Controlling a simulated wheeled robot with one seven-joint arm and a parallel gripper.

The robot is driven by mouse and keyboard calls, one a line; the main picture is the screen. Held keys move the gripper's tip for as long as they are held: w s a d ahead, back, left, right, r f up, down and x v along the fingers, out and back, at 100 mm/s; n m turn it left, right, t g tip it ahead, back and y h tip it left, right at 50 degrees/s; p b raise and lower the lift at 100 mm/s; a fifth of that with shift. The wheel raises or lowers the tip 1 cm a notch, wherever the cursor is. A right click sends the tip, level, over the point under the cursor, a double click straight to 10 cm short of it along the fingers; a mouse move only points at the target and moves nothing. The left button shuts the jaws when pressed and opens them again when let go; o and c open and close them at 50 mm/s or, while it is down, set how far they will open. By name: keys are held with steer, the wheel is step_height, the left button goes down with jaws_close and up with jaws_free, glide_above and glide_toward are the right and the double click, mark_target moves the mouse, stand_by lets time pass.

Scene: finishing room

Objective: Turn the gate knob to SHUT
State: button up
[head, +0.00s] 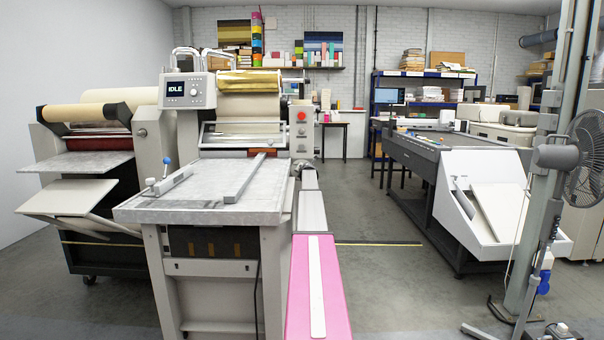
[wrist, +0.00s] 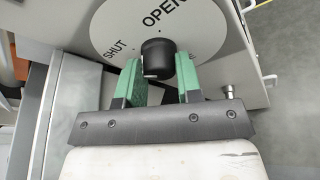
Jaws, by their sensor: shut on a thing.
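The gate knob (wrist: 157,52) is a black round knob on a white dial plate (wrist: 118,22) in the wrist view. The plate carries the words SHUT, at the knob's upper left, and OPEN, above it. My gripper (wrist: 159,66) is shut on the knob, with one green finger on each side. A small pale mark shows at the knob's lower edge; I cannot tell which word the knob points to. In the head view my pink and grey arm reaches to the right side of the laminating machine (head: 205,213), and the knob is hidden there.
A control box (head: 188,91) on the machine has a display reading IDLE. A red button (head: 301,116) sits above the arm's far end. Open floor (head: 375,280) lies to the right, before a long dark table (head: 412,160). A fan (head: 585,140) stands at the far right.

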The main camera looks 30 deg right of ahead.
steer(key=o, duration=0.9)
steer(key=shift+o, duration=0.2)
steer(key=v, duration=1.1)
steer(key=shift+w, duration=0.1)
